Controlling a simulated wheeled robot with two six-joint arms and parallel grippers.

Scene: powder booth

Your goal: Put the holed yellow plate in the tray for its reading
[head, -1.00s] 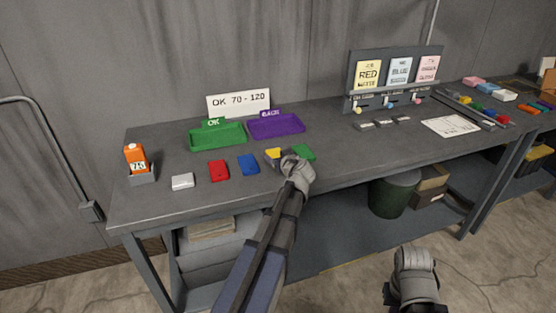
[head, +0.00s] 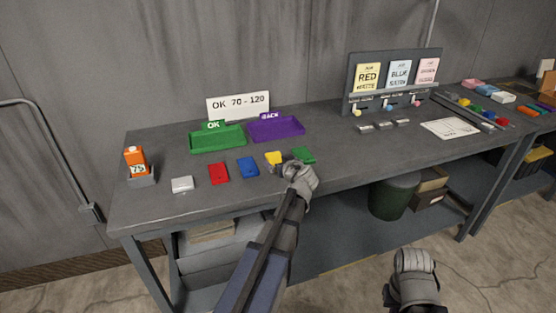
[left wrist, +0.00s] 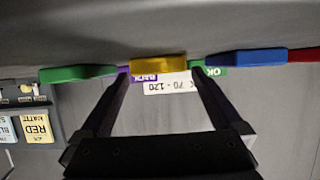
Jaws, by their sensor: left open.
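The yellow plate (head: 273,158) lies on the bench between a blue plate (head: 248,166) and a green plate (head: 303,155). I cannot make out a hole in it. My left gripper (head: 296,168) is just to its right and toward the bench's front edge. In the left wrist view the yellow plate (left wrist: 158,66) shows beyond and between the open, empty fingers (left wrist: 158,75). A green tray (head: 218,140) marked OK and a purple tray (head: 276,128) marked BACK stand behind, both empty. My right gripper (head: 413,278) is low, in front of the bench; its fingers are unclear.
An orange gauge (head: 136,160) reading 75 stands at the left. A sign (head: 238,105) says OK 70 - 120. A white block (head: 182,184) and a red plate (head: 218,173) lie in the row. A colour-card rack (head: 393,84) stands at the right.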

